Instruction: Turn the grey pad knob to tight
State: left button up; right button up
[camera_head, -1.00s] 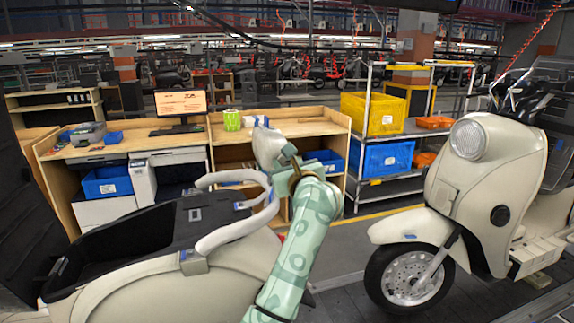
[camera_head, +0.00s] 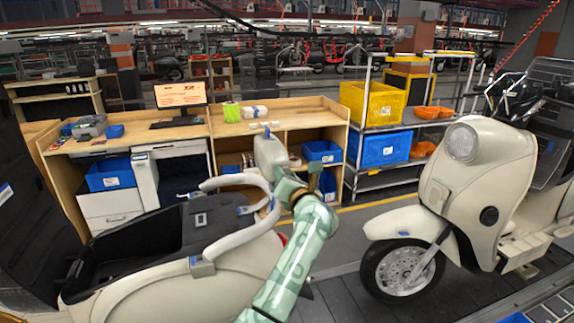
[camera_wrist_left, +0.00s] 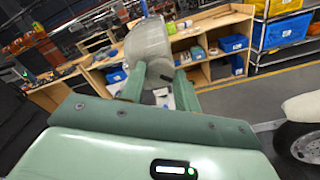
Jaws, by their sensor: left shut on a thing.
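The pale grey pad (camera_head: 268,152) stands upright above the end of the white grab rail (camera_head: 235,182) on the near cream scooter's tail. The pad also shows in the wrist view (camera_wrist_left: 148,45) as a rounded grey shape beyond my fingers. My left gripper (camera_head: 284,182) is at the pad's lower part, coming from the right and below. In the wrist view its two green fingers (camera_wrist_left: 158,74) stand on either side of the pad's foot, shut on the knob there. The knob itself is mostly hidden between them, and its setting cannot be read. My right gripper is not in view.
The near scooter's open black seat bay (camera_head: 140,245) lies left of the rail. A second cream scooter (camera_head: 465,185) stands at the right. A wooden bench (camera_head: 310,115) and a shelf with a yellow crate (camera_head: 371,103) stand behind. Floor between the scooters is clear.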

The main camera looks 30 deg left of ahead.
pick_arm(q)
jog(key=shift+m+p, duration=7.45)
jog(key=shift+m, duration=5.95)
jog(key=o, duration=1)
jog(key=shift+d, duration=0.1)
